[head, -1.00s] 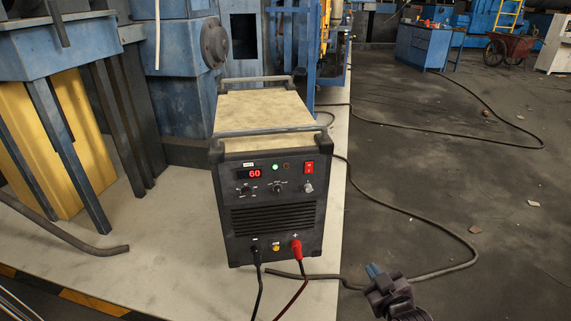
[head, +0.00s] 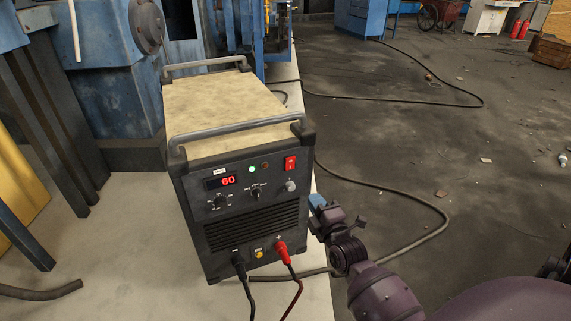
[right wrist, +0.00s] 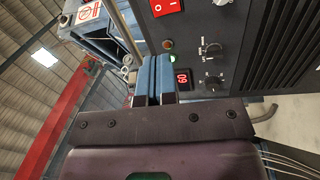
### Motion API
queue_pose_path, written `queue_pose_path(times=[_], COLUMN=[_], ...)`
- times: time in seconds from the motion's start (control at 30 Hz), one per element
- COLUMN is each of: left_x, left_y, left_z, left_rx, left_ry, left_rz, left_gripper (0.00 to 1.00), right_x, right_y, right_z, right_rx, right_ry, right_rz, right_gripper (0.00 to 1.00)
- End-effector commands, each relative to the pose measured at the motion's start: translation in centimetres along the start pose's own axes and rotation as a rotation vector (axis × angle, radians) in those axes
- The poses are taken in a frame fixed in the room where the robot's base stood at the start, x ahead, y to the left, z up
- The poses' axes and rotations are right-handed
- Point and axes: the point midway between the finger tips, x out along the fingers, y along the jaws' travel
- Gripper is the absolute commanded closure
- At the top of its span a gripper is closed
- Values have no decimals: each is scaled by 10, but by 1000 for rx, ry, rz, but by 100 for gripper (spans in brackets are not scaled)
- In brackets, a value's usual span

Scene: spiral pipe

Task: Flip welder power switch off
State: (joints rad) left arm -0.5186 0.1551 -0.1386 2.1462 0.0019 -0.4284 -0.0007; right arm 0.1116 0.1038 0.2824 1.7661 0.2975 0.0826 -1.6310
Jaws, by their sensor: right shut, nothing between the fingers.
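The welder (head: 240,190) is a dark box with a worn beige top, standing on a pale platform. Its red power switch (head: 290,163) is at the upper right of the front panel, and the display reads 60 with a green light lit. My right gripper (head: 317,201) is at the welder's right front side, below the switch in the head view, with blue fingertips. In the right wrist view its blue fingers (right wrist: 153,78) are together and empty, and the red switch (right wrist: 166,7) shows at the top edge, beyond the fingertips. My left gripper is not in view.
Two carrying handles (head: 240,127) cross the welder's top. Black and red cables (head: 290,280) hang from its front sockets. A dark cable (head: 420,205) runs over the floor at right. Blue machinery (head: 110,90) stands behind at left. The floor at right is mostly open.

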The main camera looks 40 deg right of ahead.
Motion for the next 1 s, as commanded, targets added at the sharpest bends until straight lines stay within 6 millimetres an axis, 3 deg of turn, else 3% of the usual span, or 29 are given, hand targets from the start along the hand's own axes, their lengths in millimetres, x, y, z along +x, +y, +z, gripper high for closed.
queue_pose_path(times=[0.2,0.63,0.77,1.0], left_x=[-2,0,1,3], left_y=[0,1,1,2], left_z=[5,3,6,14], left_rx=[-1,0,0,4], left_ry=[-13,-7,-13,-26], left_rz=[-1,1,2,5], left_gripper=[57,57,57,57], right_x=[0,3,15,52], right_y=[2,1,1,0], right_z=[0,0,-1,0], right_rx=[-90,-95,-96,-95], right_ry=[0,1,1,1], right_rz=[8,8,9,6], right_gripper=[100,100,100,100])
